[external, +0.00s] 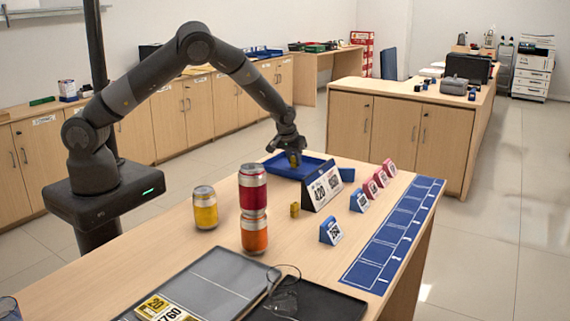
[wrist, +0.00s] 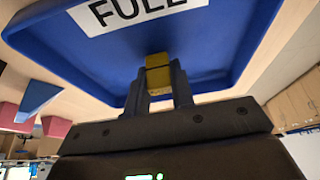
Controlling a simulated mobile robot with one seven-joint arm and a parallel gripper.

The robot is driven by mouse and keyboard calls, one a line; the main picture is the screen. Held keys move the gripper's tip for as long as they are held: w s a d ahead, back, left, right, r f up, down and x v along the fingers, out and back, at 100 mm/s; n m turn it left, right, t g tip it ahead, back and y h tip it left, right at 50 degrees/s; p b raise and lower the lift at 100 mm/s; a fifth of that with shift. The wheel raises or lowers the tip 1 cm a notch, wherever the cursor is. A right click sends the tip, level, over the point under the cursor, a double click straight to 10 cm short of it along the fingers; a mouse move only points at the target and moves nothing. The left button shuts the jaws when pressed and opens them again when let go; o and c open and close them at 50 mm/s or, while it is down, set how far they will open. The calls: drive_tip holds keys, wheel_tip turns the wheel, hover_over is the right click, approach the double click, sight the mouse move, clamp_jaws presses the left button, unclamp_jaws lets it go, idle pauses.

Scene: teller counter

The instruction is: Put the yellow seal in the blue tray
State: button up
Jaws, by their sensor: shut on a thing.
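My gripper (external: 293,152) is shut on a small yellow seal (external: 293,160) and holds it over the blue tray (external: 276,168) on the counter. In the wrist view, the yellow seal (wrist: 158,72) sits between my two fingers, against the background of the blue tray (wrist: 90,70). A white label reading "FULL" shows on the tray there. I cannot tell whether the seal touches the tray floor. A second small yellow block (external: 295,210) stands on the counter in front of the tray, near the calendar.
A desk calendar (external: 322,186) stands close beside the tray's front right side. A red can (external: 253,188) is stacked on an orange can (external: 254,235), with a yellow can (external: 205,208) to their left. Blue and red number blocks and a blue marked strip (external: 393,237) lie along the right.

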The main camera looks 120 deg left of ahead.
drive_tip(key=shift+f, duration=0.25)
drive_tip(key=o, duration=0.9)
drive_tip(key=v, duration=1.2)
drive_tip(key=shift+r, duration=0.1)
drive_tip(key=shift+d, duration=0.1)
